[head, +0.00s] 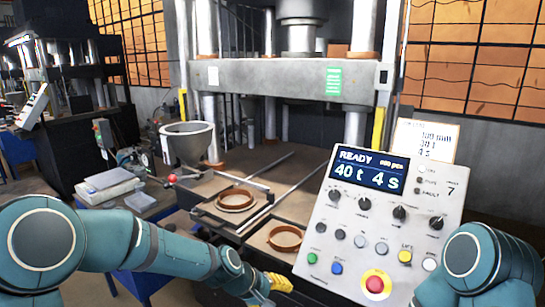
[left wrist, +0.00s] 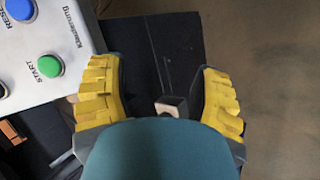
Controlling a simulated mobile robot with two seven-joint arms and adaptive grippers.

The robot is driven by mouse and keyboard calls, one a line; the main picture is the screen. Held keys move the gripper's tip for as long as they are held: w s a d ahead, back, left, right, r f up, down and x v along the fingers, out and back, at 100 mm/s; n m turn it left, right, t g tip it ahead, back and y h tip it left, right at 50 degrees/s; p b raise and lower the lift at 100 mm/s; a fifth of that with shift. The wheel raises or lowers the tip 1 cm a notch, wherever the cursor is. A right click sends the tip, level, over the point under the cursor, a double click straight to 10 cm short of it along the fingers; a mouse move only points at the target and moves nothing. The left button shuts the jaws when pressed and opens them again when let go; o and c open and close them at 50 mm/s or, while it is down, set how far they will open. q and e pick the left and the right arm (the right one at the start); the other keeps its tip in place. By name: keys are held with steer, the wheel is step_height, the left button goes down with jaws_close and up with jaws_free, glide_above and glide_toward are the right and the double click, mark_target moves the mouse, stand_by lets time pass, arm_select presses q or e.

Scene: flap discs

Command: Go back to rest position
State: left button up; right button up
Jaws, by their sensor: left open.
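My left arm comes in from the lower left in the head view. Its gripper (head: 280,282), with yellow fingers, is low in front of the press, below and left of the control panel (head: 325,225). In the left wrist view the left gripper (left wrist: 160,95) is open, its two yellow fingers wide apart. A small grey block-like piece shows between them; I cannot tell whether it is near the fingers or farther off. The panel's green START button (left wrist: 49,66) is left of the fingers. My right arm shows at the lower right of the head view; its gripper is out of view.
The press bed holds two brown rings, one farther back (head: 236,200) and one nearer (head: 285,238). A grey hopper (head: 188,145) stands left of them. The panel has a lit READY display (head: 370,170) and a red knob (head: 375,284). Bare floor (left wrist: 275,90) lies right of the gripper.

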arm_select(q)
steer(key=s+a+f+m+y+b, duration=0.1)
steer(key=s+a+f, duration=0.2)
steer(key=s+f, duration=0.3)
steer(key=s+a+f+m+y+b, duration=0.1)
steer(key=s+a+f+b, duration=0.1)
steer(key=s+a+f, duration=0.2)
steer(key=s+a+f+m+g+b, duration=0.1)
steer(key=s+a+f, duration=0.3)
steer(key=s+f, duration=0.6)
step_height(320, 180, down, 6)
steer(key=shift+f+y+b, duration=0.1)
steer(key=shift+y+b, duration=0.3)
steer(key=shift+b, duration=0.15)
